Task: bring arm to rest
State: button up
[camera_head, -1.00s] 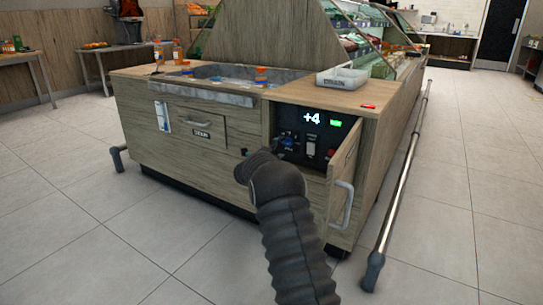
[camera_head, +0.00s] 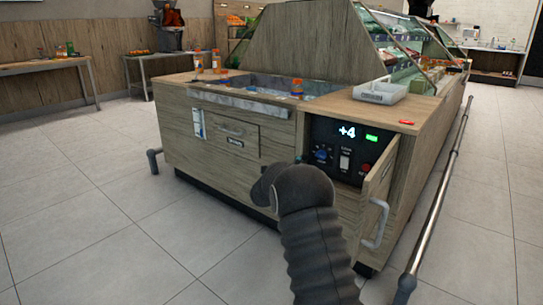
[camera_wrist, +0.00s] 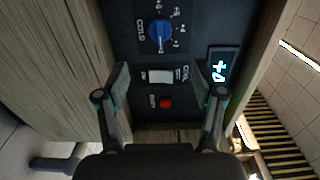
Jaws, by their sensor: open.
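My arm (camera_head: 312,235) reaches forward from the bottom of the head view, bent at its upper end in front of the wooden counter (camera_head: 235,165). My gripper (camera_wrist: 163,100) shows in the wrist view with its two fingers apart and nothing between them. It faces a dark control panel (camera_head: 340,148) inside the open cabinet. In the wrist view the panel carries a blue dial (camera_wrist: 160,31), a white switch (camera_wrist: 160,76) and a red button (camera_wrist: 166,103). The lit display (camera_wrist: 219,68) reads +4. In the head view the arm hides the fingers.
The cabinet door (camera_head: 378,205) stands open to the right of the panel. A metal rail (camera_head: 436,205) runs along the counter's right side. A white tray (camera_head: 380,93) and several bottles stand on the counter. The tiled floor (camera_head: 90,230) at left is clear.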

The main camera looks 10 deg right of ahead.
jog(key=w+a+f+n+t+y, duration=0.1)
jog(key=w+a+f+n+y, duration=0.2)
jog(key=a+f+n+y, duration=0.55)
jog(key=s+a+n+g+y+p, duration=0.1)
jog(key=s+a+n+g+y, duration=0.2)
jog(key=s+a+n+y, duration=0.5)
jog(key=s+a+r+n+g+p, duration=0.15)
jog(key=s+r+n, duration=0.25)
jog(key=s, duration=0.7)
jog(key=s+a+r+n+g+p, duration=0.1)
jog(key=s+r+n+g+p, duration=0.15)
jog(key=s, duration=0.95)
jog(key=s+a+r+n+g+p, duration=0.15)
jog(key=s+r+n, duration=0.3)
jog(key=s, duration=0.65)
jog(key=s+d+r+t+h+p, duration=0.1)
jog(key=s+r+p, duration=0.1)
jog(key=s+r, duration=0.4)
jog(key=s+d+r+n+t+h+p, duration=0.1)
jog(key=s+d+r+p, duration=0.1)
jog(key=s+r, duration=0.5)
jog(key=shift+s+d, duration=0.3)
jog(key=shift+s, duration=0.95)
